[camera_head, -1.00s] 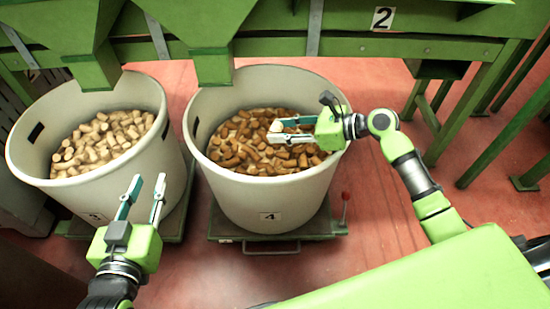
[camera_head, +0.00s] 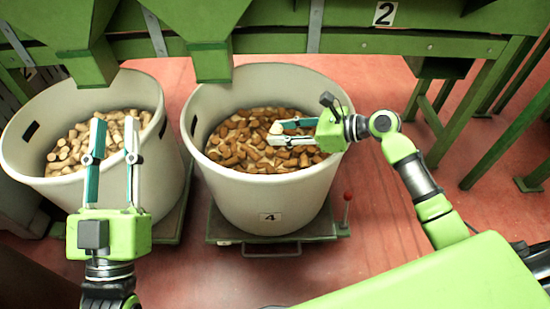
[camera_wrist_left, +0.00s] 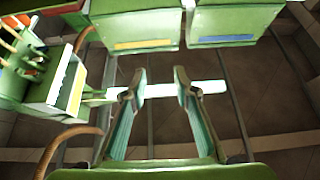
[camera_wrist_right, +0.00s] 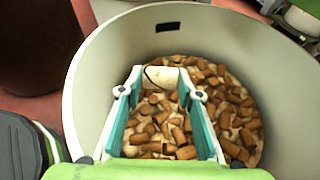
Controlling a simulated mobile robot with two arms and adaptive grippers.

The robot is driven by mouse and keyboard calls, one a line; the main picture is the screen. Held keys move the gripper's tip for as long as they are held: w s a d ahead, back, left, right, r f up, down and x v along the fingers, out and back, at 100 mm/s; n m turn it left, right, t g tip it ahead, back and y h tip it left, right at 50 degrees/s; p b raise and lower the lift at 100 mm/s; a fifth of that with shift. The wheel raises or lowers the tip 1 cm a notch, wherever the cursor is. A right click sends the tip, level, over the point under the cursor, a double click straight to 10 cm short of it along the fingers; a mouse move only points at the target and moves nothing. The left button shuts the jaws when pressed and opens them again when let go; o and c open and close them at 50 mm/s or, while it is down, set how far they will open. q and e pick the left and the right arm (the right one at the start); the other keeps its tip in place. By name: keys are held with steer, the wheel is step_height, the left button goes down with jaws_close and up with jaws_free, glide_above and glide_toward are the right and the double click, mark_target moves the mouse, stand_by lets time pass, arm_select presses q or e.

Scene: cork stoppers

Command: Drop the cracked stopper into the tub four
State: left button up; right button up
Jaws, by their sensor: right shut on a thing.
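Tub four (camera_head: 262,195) is the white tub in the middle of the head view, with a "4" label on its front. It holds brown and pale stoppers. My right gripper (camera_head: 288,132) is over this tub, shut on a pale stopper (camera_head: 276,128). In the right wrist view this stopper (camera_wrist_right: 160,77) lies across the fingertips and shows a dark, crack-like line. The tub (camera_wrist_right: 100,60) is below it. My left gripper (camera_head: 114,138) is open and empty, in front of the left tub. Its fingers (camera_wrist_left: 160,85) stand apart in the left wrist view.
A second white tub (camera_head: 160,170) with pale stoppers stands at the left. Green chutes (camera_head: 213,60) hang over the backs of both tubs from a green frame (camera_head: 420,47). A red-knobbed lever (camera_head: 347,197) stands beside tub four.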

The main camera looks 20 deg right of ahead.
arm_select(q)
steer(key=shift+s+a+r+t+h+b, duration=0.1)
steer(key=shift+s+r+t+h+b, duration=0.15)
steer(key=shift+s+r+t, duration=0.5)
steer(key=shift+s+a+r+t+h+b, duration=0.1)
steer(key=shift+s+r+t+h, duration=0.3)
steer(key=shift+s+r, duration=0.65)
arm_select(e)
steer(key=shift+f, duration=0.3)
arm_select(q)
steer(key=shift+w+r, duration=0.15)
steer(key=shift+w, duration=0.05)
arm_select(e)
steer(key=o, duration=0.8)
arm_select(q)
steer(key=shift+y, duration=0.25)
arm_select(e)
steer(key=v, duration=1.2)
